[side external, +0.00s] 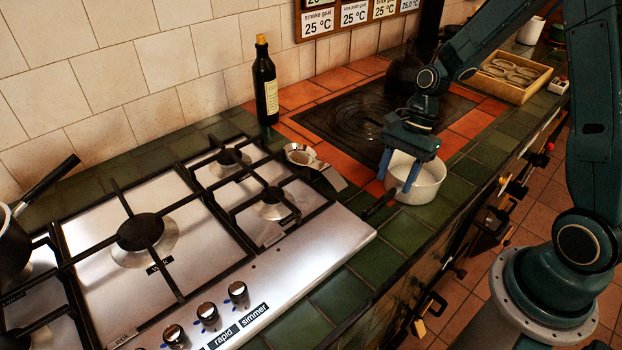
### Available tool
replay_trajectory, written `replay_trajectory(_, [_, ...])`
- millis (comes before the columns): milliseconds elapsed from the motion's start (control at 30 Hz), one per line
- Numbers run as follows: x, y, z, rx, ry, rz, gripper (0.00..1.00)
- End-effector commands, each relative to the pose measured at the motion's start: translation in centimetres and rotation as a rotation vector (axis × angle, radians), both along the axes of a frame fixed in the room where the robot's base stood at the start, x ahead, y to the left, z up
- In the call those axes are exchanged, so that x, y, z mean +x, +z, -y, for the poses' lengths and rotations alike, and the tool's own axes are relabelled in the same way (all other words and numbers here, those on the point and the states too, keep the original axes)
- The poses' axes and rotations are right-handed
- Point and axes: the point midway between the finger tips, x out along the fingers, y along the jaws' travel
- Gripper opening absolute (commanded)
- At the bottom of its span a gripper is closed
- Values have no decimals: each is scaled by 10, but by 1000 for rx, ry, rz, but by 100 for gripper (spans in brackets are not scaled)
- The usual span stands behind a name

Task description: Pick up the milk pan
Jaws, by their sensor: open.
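The milk pan (428,183) is a small, pale, round pan standing on the green tiles at the counter's front edge, right of the hob. Its dark handle (378,207) points to the lower left, toward the hob's corner. My gripper (395,184) is open, pointing down at the pan's left side. One blue finger shows just left of the pan and the other in front of its rim and opening. I cannot tell whether either finger touches the pan. Part of the rim and wall is hidden behind the gripper.
A steel gas hob (190,240) with black grates fills the left; a dark pan (12,245) stands on it. A metal spoon rest (303,155) lies left of my gripper. A dark bottle (265,85) stands by the wall. Behind are a black hotplate (345,120) and a wooden tray (510,92).

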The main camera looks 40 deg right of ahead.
Motion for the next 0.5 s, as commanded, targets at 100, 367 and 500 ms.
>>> replay_trajectory(100, [0, -1, 0, 0, 0, 0, 47])
replay_trajectory(367, [-1, -11, -5, 1, 1, -3, 47])
replay_trajectory(500, [-3, -26, -12, 1, 3, -4, 47])
